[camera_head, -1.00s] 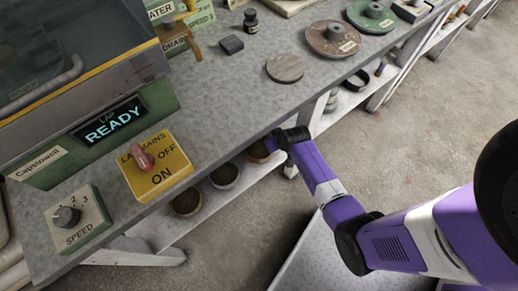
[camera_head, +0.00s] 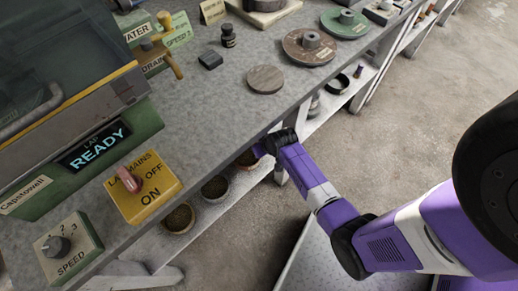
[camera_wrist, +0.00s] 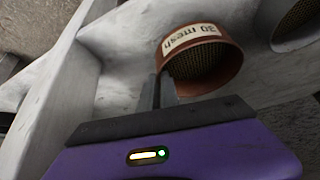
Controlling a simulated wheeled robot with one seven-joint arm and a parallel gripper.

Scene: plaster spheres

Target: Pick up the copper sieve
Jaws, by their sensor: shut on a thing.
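The copper sieve (camera_wrist: 216,62) is a short reddish-brown ring with a dark mesh and a "30 mesh" label, in the upper middle of the wrist view. My gripper (camera_wrist: 160,90) is shut on the near left part of its wall. The sieve is on or just over the pale lower shelf; I cannot tell whether it touches. In the head view, only a bit of the sieve (camera_head: 246,158) shows below the bench edge. There my gripper's fingers are hidden by the bench and my wrist.
A grey sieve (camera_head: 215,187) and another sieve (camera_head: 179,218) stand along the lower shelf. The bench top (camera_head: 215,108) overhangs them. A pale bench leg (camera_wrist: 75,85) is close to my gripper's left. Bare floor lies right of the bench.

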